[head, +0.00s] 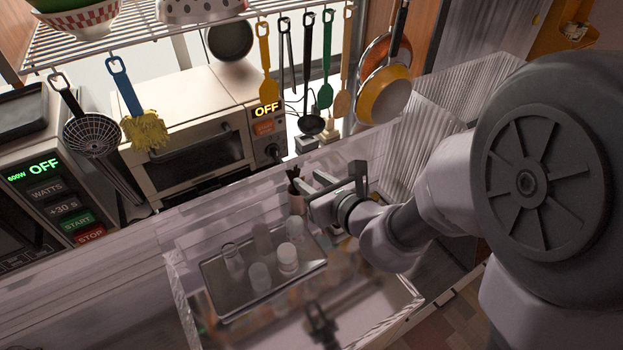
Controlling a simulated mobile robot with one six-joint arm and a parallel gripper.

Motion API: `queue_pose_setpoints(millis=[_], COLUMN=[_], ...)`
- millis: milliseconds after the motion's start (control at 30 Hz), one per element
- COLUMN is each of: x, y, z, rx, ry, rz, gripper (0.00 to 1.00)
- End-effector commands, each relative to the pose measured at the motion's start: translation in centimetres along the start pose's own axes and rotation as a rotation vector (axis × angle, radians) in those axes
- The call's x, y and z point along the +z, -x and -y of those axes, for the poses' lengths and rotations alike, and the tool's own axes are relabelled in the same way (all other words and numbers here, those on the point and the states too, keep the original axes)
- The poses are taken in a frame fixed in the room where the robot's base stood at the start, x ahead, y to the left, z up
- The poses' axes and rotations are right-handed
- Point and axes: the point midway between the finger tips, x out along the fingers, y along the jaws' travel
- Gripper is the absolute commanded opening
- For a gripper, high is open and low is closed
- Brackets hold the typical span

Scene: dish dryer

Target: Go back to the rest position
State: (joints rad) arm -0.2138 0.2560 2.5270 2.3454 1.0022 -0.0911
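My gripper (308,177) is raised near the middle of the head view, above the back right side of the clear dish dryer (180,290). I see nothing held in the gap. A metal tray (235,303) below and to the left bears several clear and whitish glasses (288,258). A small cup (296,204) with dark-tipped items stands close to the fingers in the picture; I cannot tell whether they touch.
A toaster oven (190,125) and a microwave (50,195) stand behind the dryer. Several utensils, including a yellow spatula (265,65) and a yellow pan (384,95), hang from the wire rack (120,42) above. A ribbed clear panel (400,150) rises beside my arm.

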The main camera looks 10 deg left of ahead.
Motion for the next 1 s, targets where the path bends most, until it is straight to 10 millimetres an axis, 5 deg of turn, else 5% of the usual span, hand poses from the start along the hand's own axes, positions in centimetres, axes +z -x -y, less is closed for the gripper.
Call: queue_pose_setpoints(millis=[367,467,567,633,733,900,1000], x=[0.2,1.6,2.4,0.8,-3.8,-10.6,-12.1], y=[0.0,1.2,4.8,8.2,12.8,19.4,21.9], z=[-0.2,-2.5,-6.9,-9.4,-10.1,-5.2,-2.4], rx=[0.01,0.109,0.293,0.413,0.532,0.608,0.614], ry=[0.013,0.158,0.503,0.806,1.25,1.844,2.023], rz=[0.005,0.049,0.102,0.097,0.009,-0.297,-0.453], gripper=[0.32,0.32,0.32,0.32,0.32,0.32,0.32])
